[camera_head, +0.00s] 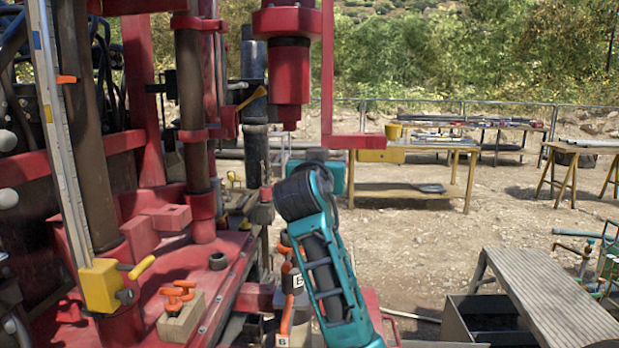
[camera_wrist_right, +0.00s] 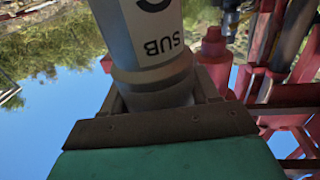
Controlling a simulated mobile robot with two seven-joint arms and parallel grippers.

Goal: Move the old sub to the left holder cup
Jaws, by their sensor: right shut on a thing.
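My right gripper (camera_wrist_right: 165,110) is shut on a grey cylindrical sub (camera_wrist_right: 155,75) in the right wrist view. The sub has a white label reading "SUB", with another character cut off by the top edge. In the head view my teal right arm reaches up from the bottom; its links hide the gripper and most or all of the held sub. I cannot make out the left holder cup with certainty. My left gripper is not in view.
The red drill rig (camera_head: 150,225) fills the left, with a red drive head (camera_head: 288,70) hanging above my arm. A wooden block with orange handles (camera_head: 180,315) sits on its deck. A yellow table (camera_head: 410,190) stands behind; a grey ramp-like plate (camera_head: 555,300) lies at lower right.

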